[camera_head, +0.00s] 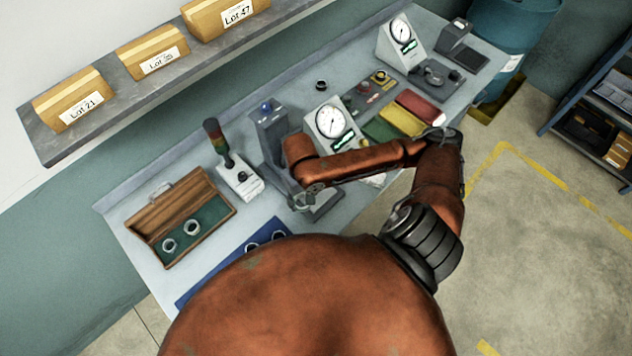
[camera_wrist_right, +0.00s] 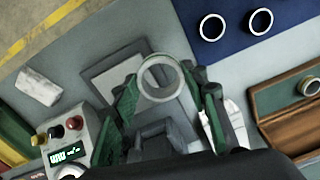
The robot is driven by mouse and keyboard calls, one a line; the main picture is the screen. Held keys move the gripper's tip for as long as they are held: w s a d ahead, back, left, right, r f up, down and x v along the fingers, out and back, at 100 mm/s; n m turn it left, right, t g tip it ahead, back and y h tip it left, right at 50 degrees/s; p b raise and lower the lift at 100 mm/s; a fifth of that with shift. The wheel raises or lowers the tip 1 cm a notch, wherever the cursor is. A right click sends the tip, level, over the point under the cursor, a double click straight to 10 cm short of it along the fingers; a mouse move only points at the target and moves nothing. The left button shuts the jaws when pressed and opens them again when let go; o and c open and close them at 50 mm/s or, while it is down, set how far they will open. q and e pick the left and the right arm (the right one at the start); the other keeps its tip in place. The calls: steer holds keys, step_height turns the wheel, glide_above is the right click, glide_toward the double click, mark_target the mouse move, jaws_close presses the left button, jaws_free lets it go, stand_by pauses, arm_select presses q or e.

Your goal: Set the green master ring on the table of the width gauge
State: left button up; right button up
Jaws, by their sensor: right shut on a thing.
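My right gripper (camera_head: 308,198) is over the grey table of a stand with a blue top (camera_head: 268,125). In the right wrist view the gripper (camera_wrist_right: 166,85) is shut on a pale ring (camera_wrist_right: 160,77) with a faint green tint, held between the fingertips. A flat grey plate (camera_wrist_right: 102,80) lies below the ring; I cannot tell whether they touch. In the head view the gripper mostly hides the ring. A dial gauge (camera_head: 332,124) with a green display stands beside the stand. I cannot tell for certain which device is the width gauge. My left gripper is not in view.
A blue mat (camera_head: 212,283) with two rings and an open wooden case (camera_head: 213,187) with rings are to the left. A signal-light box (camera_head: 240,183) stands close by. Coloured trays (camera_head: 400,118) and another dial gauge (camera_head: 400,47) are to the right. A shelf (camera_head: 215,58) overhangs behind.

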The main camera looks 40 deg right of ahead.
arm_select(q)
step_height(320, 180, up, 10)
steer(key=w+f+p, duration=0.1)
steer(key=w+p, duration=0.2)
steer(key=p, duration=0.4)
arm_select(e)
steer(key=s+d+r, duration=0.4)
steer(key=s, duration=0.3)
steer(key=shift+m, duration=0.5)
steer(key=w+d+f+b, duration=0.1)
steer(key=w+f+b, duration=0.1)
steer(key=w+f, duration=0.1)
steer(key=w+d+f+b, duration=0.2)
steer(key=w+f+b, duration=0.1)
steer(key=w, duration=0.1)
steer(key=w+d+f+b, duration=0.1)
steer(key=w+f+b, duration=0.2)
steer(key=w, duration=0.1)
steer(key=shift+w+d+f, duration=0.15)
steer(key=shift+w+d, duration=0.05)
steer(key=shift+d, duration=0.1)
steer(key=shift+w+d+f, duration=0.25)
steer(key=shift+w+f, duration=0.25)
steer(key=shift+f, duration=0.2)
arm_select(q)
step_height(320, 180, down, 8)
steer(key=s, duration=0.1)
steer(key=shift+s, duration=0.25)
arm_select(e)
steer(key=shift+f, duration=1.45)
